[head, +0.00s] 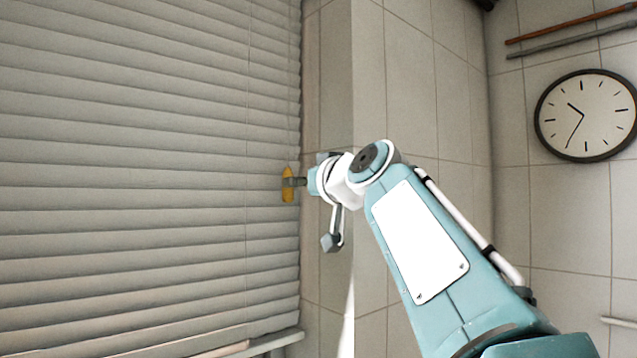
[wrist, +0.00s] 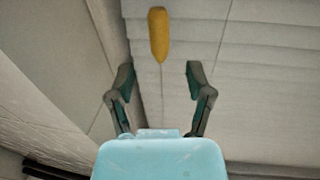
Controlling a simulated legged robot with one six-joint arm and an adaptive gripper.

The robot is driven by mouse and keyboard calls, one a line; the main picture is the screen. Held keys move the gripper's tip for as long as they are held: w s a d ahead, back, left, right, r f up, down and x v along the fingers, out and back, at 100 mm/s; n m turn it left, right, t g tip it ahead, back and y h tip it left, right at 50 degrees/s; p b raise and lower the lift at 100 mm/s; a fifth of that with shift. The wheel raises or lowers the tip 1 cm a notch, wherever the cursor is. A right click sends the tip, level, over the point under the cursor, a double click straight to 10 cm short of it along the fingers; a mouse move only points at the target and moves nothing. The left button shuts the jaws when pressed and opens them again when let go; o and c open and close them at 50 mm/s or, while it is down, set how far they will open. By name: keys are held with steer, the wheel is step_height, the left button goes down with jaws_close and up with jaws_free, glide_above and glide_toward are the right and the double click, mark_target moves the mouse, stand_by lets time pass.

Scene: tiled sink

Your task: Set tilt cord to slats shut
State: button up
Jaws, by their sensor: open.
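A yellow-orange cord pull (head: 287,185) hangs against the right side of the blind (head: 130,170) in the head view. It also shows in the wrist view (wrist: 159,35), beyond my fingertips and roughly in line with the space between them. My gripper (wrist: 160,75) is open and empty, with its two dark fingers apart. In the head view my gripper (head: 297,182) is at the cord pull; whether it touches cannot be told there. A thin cord line runs down the slats. The slats look closely overlapped.
A tiled wall (head: 410,70) stands right of the blind. A round clock (head: 586,115) hangs on the right wall, with pipes (head: 570,32) above it. The window sill (head: 270,343) lies below the blind.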

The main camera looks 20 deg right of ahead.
steer(key=v, duration=0.4)
steer(key=shift+s, duration=0.4)
steer(key=s+a+f+m+g+h, duration=0.1)
steer(key=s+f+g, duration=0.3)
steer(key=f, duration=1.2)
steer(key=s+f+m+g+h, duration=0.1)
steer(key=s+f+g, duration=0.3)
steer(key=s+f, duration=0.8)
steer(key=s+a+f+g+h, duration=0.1)
steer(key=s+f, duration=0.7)
steer(key=f, duration=1.1)
steer(key=g+h, duration=0.1)
steer(key=g, duration=0.1)
steer(key=shift+s+a+f+m+g, duration=0.3)
steer(key=shift+f+m+g, duration=0.1)
